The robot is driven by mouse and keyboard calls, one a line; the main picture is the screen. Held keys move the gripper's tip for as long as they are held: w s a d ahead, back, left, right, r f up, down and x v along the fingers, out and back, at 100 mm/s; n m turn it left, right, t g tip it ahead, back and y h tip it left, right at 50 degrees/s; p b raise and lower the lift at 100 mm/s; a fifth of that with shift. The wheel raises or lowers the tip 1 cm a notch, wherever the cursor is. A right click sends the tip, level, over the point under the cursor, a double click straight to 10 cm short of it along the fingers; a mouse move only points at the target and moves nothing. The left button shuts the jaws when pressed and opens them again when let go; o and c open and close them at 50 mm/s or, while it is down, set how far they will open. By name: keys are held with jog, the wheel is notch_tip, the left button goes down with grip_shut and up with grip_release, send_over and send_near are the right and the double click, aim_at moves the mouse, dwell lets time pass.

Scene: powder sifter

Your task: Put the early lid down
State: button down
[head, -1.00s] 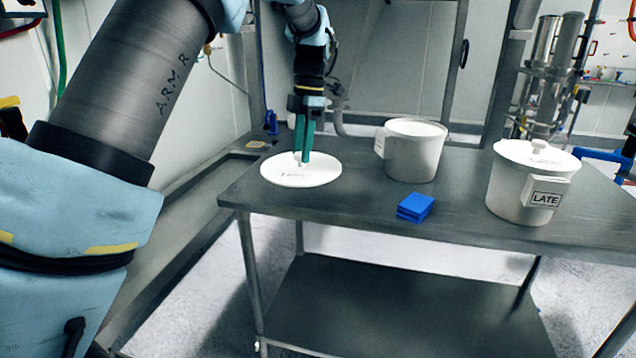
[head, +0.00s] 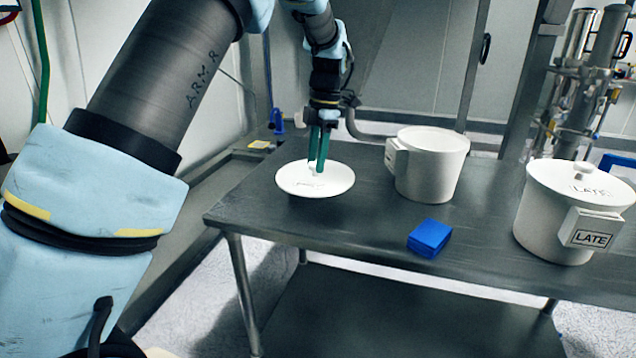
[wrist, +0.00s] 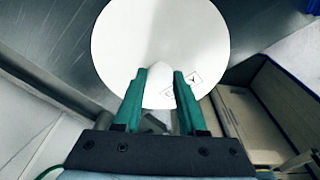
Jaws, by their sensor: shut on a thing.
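The early lid (head: 316,180) is a round white disc with small writing and a knob, at the left part of the table. My gripper (head: 317,168) points down with its green fingers shut on the lid's knob. The lid looks roughly level and close to the tabletop; whether it touches the table is hard to tell. In the wrist view the lid (wrist: 160,45) fills the upper middle, its knob between the fingertips of my gripper (wrist: 158,82). The open white pot (head: 428,170) stands to the right of the lid, uncovered.
A white pot labelled LATE (head: 560,225) stands at the right with its lid on. A blue block stack (head: 430,238) lies near the front of the steel table (head: 350,228). The table's left edge is close to the lid. Bare tabletop lies in front of the lid.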

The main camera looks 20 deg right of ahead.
aim_at(317, 177)
jog(key=shift+f+p, duration=0.6)
jog(key=shift+f, duration=2.45)
jog(key=shift+f, duration=0.1)
jog(key=shift+c, duration=2.4)
grip_release()
